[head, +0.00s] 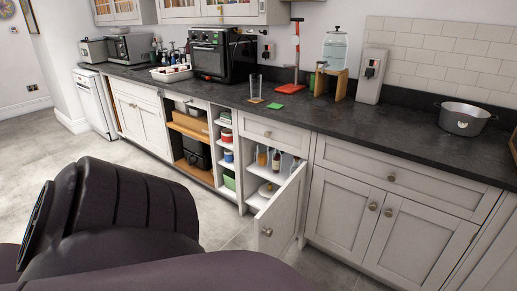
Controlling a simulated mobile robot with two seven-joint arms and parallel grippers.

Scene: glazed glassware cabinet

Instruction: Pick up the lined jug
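No jug with clear lines can be made out at this size. A clear glass container with a pale blue tint (335,48) sits raised on a wooden stand (330,84) farther right, against the wall. A dark arm part of mine fills the lower left. Neither of my grippers is in view.
A cabinet door (280,212) stands open into the floor space, showing bottles and dishes inside. The dark worktop (400,140) is mostly clear toward the right, up to a metal pot (464,119). A black oven (222,55) and a red-and-grey stand (296,60) are on the worktop.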

